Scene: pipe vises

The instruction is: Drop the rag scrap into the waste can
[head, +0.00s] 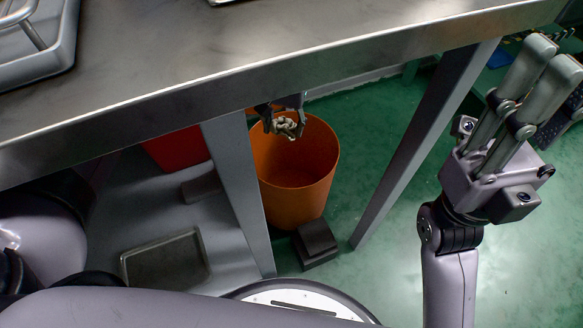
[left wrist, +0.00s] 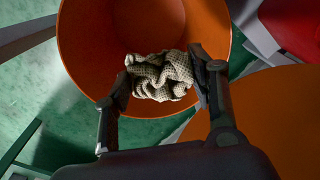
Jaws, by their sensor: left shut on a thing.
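The rag scrap (head: 289,127) is a crumpled beige woven cloth. My left gripper (head: 282,117) is shut on it below the table's front edge. In the left wrist view the rag (left wrist: 162,76) is pinched between the two dark fingertips of the left gripper (left wrist: 163,82). The waste can (head: 303,180) is a round orange bin with an open top, standing on the floor. The rag hangs over its mouth, near the far rim in the head view. My right gripper (head: 540,75) is raised at the right, away from the can; its finger gap is unclear.
The steel table (head: 330,50) hangs over the can's far side, with metal legs (head: 430,135) on either side of it. A dark block (head: 315,244) sits at the can's foot. A red box (head: 178,148) and a shallow tray (head: 165,262) are at the left.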

